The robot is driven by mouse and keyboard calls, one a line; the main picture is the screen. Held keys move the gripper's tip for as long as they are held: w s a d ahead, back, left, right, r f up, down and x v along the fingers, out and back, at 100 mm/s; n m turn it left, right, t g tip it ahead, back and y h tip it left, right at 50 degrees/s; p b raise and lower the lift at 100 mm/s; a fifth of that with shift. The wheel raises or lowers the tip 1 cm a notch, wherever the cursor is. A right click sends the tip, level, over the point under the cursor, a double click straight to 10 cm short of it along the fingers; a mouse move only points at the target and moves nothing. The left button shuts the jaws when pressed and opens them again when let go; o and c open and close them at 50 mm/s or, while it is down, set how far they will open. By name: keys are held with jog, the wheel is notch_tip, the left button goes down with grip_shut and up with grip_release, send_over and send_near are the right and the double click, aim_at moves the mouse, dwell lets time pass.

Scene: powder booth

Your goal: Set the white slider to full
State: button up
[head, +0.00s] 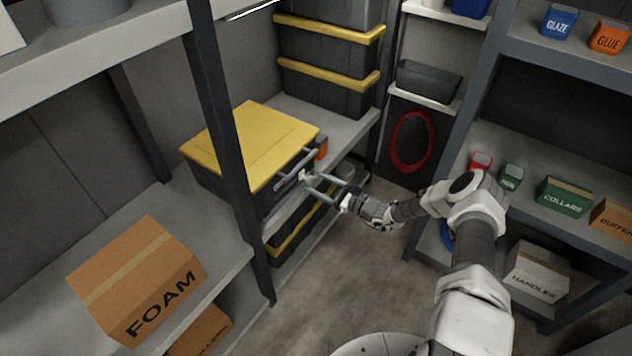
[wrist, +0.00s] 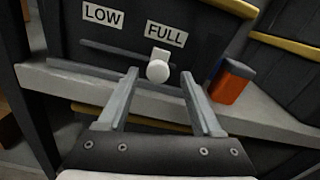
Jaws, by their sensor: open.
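The white slider (wrist: 158,68) is a round white knob on a short white stem, on the dark front of a bin with a yellow lid (head: 250,140). In the wrist view it sits on a slot below the FULL label (wrist: 166,34), to the right of the LOW label (wrist: 103,14). My gripper (wrist: 160,76) is open, with one finger to each side of the knob in the picture. I cannot tell whether either finger touches it. In the head view my gripper (head: 309,183) is at the bin's front, and the slider is small there.
The bin stands on a grey shelf (wrist: 60,76), with an orange and dark block (wrist: 232,82) to its right. Stacked dark bins (head: 325,70) stand behind. A dark shelf post (head: 228,140) and a FOAM box (head: 140,280) are at left. Grey floor (head: 350,270) is open below.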

jog(key=p+v, duration=0.3)
jog(key=v, duration=1.3)
jog(key=shift+s+d, duration=0.1)
jog(key=shift+d, duration=0.05)
jog(key=s+a+r+n+g+h, duration=0.25)
jog(key=r+n+g, duration=0.2)
jog(key=r, duration=0.45)
jog(key=s+a+r+n+g+h, duration=0.1)
jog(key=s+a+r+n+g, duration=0.15)
jog(key=r+n, duration=0.5)
jog(key=s+a+r+n+g+h, duration=0.2)
jog(key=s+r+n+g, duration=0.15)
jog(key=r, duration=0.65)
jog(key=s+d+r+n+t+h, duration=0.15)
jog(key=s+r+n+h, duration=0.25)
jog(key=s+r, duration=0.55)
jog(key=s+d+r+n+t+h, duration=0.1)
jog(key=s+r+n+t+h, duration=0.3)
jog(key=s+r, duration=0.55)
notch_tip(320, 180, up, 18)
jog(key=s+p, duration=0.1)
jog(key=p, duration=1.8)
jog(key=shift+s+d+f+h, duration=0.2)
jog(key=shift+s+h, duration=0.15)
